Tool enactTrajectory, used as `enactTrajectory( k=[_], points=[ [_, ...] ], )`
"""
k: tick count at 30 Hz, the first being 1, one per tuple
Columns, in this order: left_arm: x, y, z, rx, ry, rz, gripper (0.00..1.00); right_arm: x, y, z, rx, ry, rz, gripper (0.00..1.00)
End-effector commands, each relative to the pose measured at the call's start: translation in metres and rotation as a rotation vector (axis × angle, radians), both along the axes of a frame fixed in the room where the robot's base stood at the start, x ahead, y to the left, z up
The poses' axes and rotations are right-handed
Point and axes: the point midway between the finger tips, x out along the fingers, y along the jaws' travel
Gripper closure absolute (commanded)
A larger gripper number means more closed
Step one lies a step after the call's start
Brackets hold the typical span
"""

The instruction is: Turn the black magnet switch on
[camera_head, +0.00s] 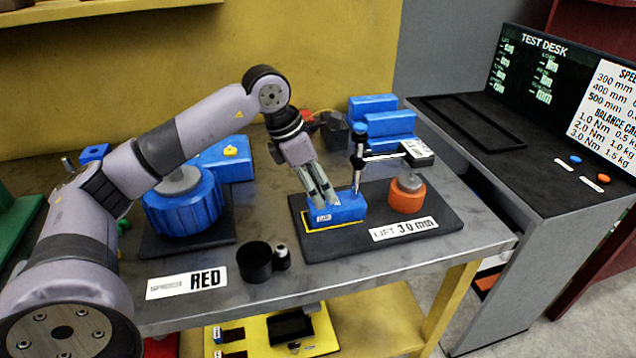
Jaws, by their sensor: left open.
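A blue magnet base (348,212) with a small white label sits on a dark plate (430,225) marked "LIFT 3.0 mm". My left gripper (324,200) points down at the left part of the blue base. Its two slim fingers are slightly apart, with the tips at or just above the base. I cannot tell whether they touch it. I cannot make out the black switch or its position; the fingers cover part of the base. My right gripper is not in view.
An orange round piece (407,196) stands to the right under the gauge arm (400,152). A blue ribbed drum (182,208) stands left, under my arm. A black cup (254,262) is in front. Blue blocks (388,122) lie behind. The test desk (560,185) is at right.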

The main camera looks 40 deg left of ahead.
Motion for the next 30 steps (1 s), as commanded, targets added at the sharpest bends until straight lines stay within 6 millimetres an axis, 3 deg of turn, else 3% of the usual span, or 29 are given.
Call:
enactTrajectory(
  k=[7, 21, 30],
  points=[
    [-0.002, 0.002, 0.009, -0.001, -0.002, 0.001, 0.45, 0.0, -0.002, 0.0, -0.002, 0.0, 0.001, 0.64],
    [-0.028, 0.026, 0.093, -0.002, -0.004, 0.002, 0.45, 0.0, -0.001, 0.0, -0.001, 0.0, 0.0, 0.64],
    [-0.034, 0.031, 0.111, 0.0, 0.0, 0.0, 0.45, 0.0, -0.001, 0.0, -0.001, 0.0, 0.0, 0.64]
  ],
)
